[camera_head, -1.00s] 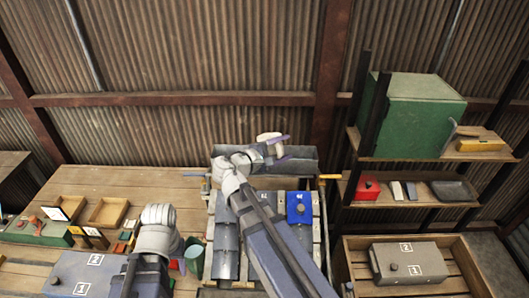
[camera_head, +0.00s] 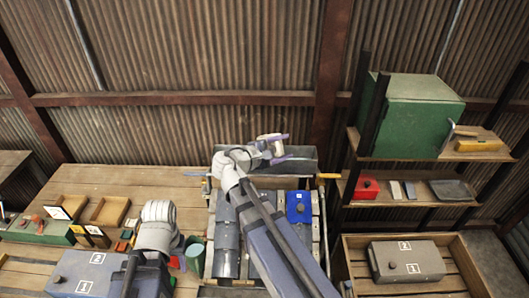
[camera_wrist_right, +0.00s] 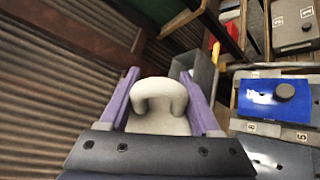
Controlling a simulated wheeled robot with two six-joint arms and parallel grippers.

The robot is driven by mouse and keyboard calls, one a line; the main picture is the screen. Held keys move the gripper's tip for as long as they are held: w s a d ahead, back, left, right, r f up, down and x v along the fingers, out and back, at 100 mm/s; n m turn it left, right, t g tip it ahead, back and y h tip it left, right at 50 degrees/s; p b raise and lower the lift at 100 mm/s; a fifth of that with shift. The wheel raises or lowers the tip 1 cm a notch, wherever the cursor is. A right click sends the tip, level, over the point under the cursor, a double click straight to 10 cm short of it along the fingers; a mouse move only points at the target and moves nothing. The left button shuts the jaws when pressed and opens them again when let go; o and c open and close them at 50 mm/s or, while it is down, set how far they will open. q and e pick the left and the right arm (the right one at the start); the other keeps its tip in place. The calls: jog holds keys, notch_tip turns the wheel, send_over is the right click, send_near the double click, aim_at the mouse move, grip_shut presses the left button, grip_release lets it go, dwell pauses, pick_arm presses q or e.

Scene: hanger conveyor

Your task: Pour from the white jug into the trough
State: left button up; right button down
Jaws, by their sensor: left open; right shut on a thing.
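The white jug (camera_wrist_right: 160,105) is between the purple fingers of my right gripper (camera_wrist_right: 165,100), which is shut on it; its rounded handle shows in the right wrist view. In the head view, the jug (camera_head: 278,149) is small and partly hidden by my right gripper (camera_head: 272,148), above the trough area. The grey trough (camera_head: 302,167) stands against the back wall behind the bench, partly covered by my right arm; its grey wall (camera_wrist_right: 205,75) also shows in the right wrist view. My left gripper (camera_head: 187,243) is low on the left, open, mostly hidden by its own wrist.
A slatted rack with grey boxes and a blue box (camera_head: 299,206) lies in front of the trough. A green cup (camera_head: 195,257) stands near my left gripper. Shelves with a green cabinet (camera_head: 415,115) are at right. Open wooden trays (camera_head: 108,210) lie on the left bench.

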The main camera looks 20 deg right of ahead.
jog(key=shift+w+r+n+p, duration=0.1)
jog(key=shift+r+n+p, duration=0.15)
jog(key=shift+n+p, duration=0.25)
jog(key=shift+g, duration=0.3)
jog(key=shift+w+r+n+y+p, duration=0.1)
jog(key=shift+r+n+y+p, duration=0.15)
jog(key=shift+p, duration=0.25)
jog(key=shift+w+n+g+p, duration=0.1)
jog(key=shift+n+g+p, duration=0.15)
jog(key=shift+g+p, duration=0.05)
dwell(0.3)
jog(key=shift+w+n, duration=0.1)
jog(key=shift+n, duration=0.2)
jog(key=shift+w+r+g+y+p, duration=0.1)
jog(key=shift+w+g+y+p, duration=0.05)
jog(key=shift+g+y+p, duration=0.2)
jog(key=shift+n, duration=0.4)
jog(key=shift+w+g, duration=0.15)
jog(key=shift+g, duration=0.1)
